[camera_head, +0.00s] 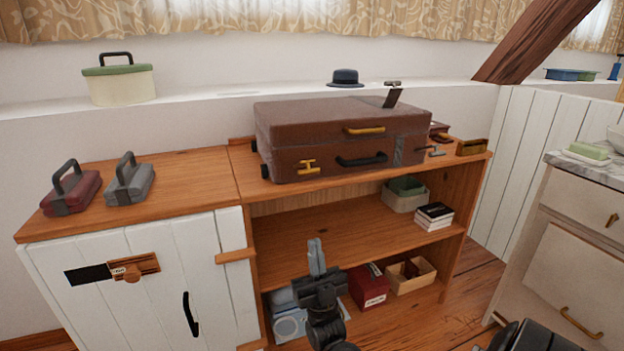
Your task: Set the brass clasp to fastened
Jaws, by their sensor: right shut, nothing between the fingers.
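A brown suitcase (340,125) lies flat on the wooden shelf top with its lid down. On its front, left of the black handle (362,160), is a small T-shaped brass clasp (308,167). A brass bar (365,130) sits higher up, on the lid's front face. I cannot tell from here whether the clasp is fastened. My right gripper (316,257) is shut and empty, pointing up in front of the open shelves. It is below the clasp and apart from it. My left gripper is not in view.
A maroon case (72,190) and a grey case (129,182) stand on the left cabinet top. Boxes, including a red one (369,286), fill the lower shelf. A marble-topped cabinet (580,230) stands at right.

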